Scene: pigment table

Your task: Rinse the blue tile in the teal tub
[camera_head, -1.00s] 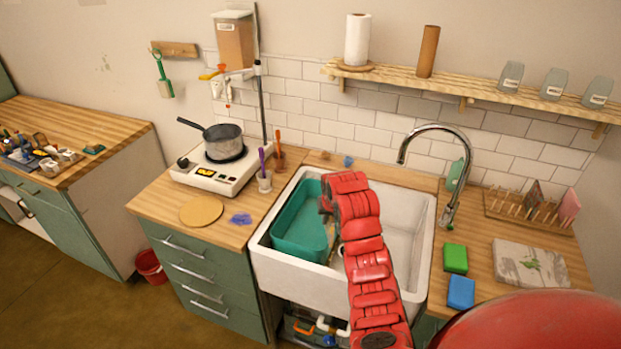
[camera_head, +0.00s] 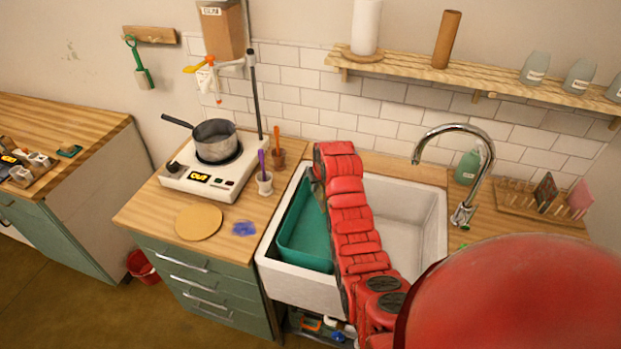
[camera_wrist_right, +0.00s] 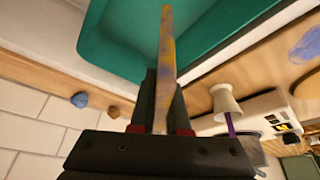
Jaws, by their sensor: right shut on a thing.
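The teal tub (camera_head: 305,239) sits in the left part of the white sink; my right arm covers its right side. It also fills the top of the right wrist view (camera_wrist_right: 112,50). My right gripper (camera_wrist_right: 165,82) is shut on a thin piece seen edge-on, which I take for the blue tile (camera_wrist_right: 166,40). Its edge is mottled tan and blue-violet; its face is hidden. In the wrist view the tile overlaps the tub, but I cannot tell its height or whether it touches. In the head view the gripper is mostly hidden by the arm. My left gripper is out of view.
The chrome faucet (camera_head: 466,165) stands behind the sink's right side. The hot plate (camera_head: 212,172) with a pot (camera_head: 216,139), a round board (camera_head: 199,222) and blue powder (camera_head: 244,229) are left of the sink. A tile rack (camera_head: 525,206) is at the right.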

